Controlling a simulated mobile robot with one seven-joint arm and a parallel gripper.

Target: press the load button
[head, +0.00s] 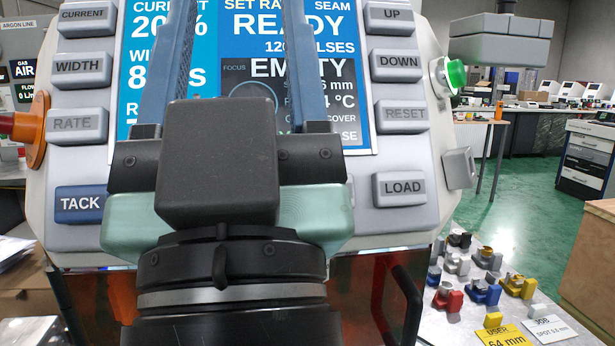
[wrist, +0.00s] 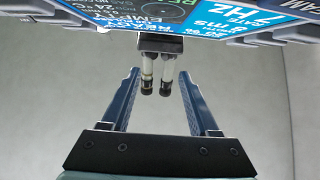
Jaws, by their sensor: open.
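The LOAD button (head: 403,188) is a light grey block with dark lettering at the lower right of the machine's front panel in the head view. It is fully visible there; I cannot make it out in the wrist view. My gripper (head: 238,8) is open, its two blue fingers apart and pointing up across the screen, left of and above the LOAD button. In the wrist view my gripper (wrist: 158,72) has nothing held between its fingers. The screen (head: 345,75) reads READY and EMPTY and is partly hidden by my gripper.
Above LOAD are RESET (head: 402,117), DOWN (head: 396,64) and UP (head: 390,19) buttons. A green knob (head: 455,74) and a grey side block (head: 458,168) project at the panel's right. Two eyepiece-like tubes (wrist: 147,72) show beyond the fingers. Small coloured parts (head: 485,292) stand lower right.

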